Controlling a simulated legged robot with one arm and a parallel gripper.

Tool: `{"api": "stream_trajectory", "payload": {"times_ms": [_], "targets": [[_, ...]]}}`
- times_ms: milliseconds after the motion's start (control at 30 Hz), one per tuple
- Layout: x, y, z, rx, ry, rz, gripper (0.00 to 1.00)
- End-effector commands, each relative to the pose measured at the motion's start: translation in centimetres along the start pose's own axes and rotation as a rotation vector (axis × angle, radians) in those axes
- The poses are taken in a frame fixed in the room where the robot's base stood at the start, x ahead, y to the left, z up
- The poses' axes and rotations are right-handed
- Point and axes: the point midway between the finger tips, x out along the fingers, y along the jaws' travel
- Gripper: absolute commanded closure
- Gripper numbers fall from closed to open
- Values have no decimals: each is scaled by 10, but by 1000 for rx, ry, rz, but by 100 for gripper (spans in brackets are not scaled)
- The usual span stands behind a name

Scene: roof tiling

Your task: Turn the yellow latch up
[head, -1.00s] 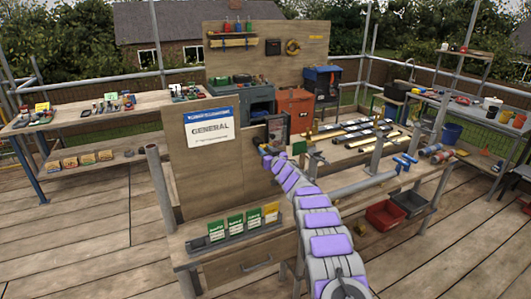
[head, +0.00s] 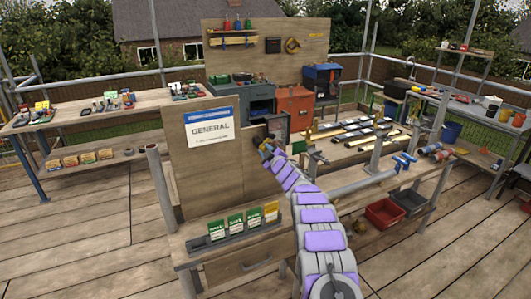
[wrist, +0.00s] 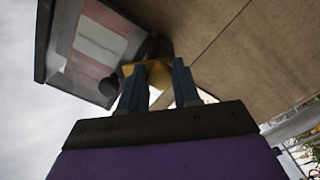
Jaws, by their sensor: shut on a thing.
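The yellow latch (wrist: 152,70) shows in the wrist view between the tips of my gripper (wrist: 158,82), against the edge of the wooden board. My gripper's two blue-grey fingers are shut on it and hide part of it. In the head view my gripper (head: 266,150) is at the right part of the upright board, beside a small dark-framed box (head: 286,124). The latch is too small and covered to make out there, and its exact angle is hard to tell.
The wooden board (head: 225,170) carries a GENERAL sign (head: 210,128). In the wrist view a dark-framed panel (wrist: 98,40) with red and white bands and a dark round knob is close to my fingers. A bench with several strips (head: 355,135) lies to the right.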

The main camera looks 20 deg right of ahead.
Motion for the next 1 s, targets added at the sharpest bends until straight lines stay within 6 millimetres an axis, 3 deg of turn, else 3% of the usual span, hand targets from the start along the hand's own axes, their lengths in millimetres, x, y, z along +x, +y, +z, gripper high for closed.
{"api": "stream_trajectory", "payload": {"times_ms": [600,1000], "targets": [[0,-4,6,-559,-6,-4,99],[0,-4,6,-766,-6,-8,99]]}}
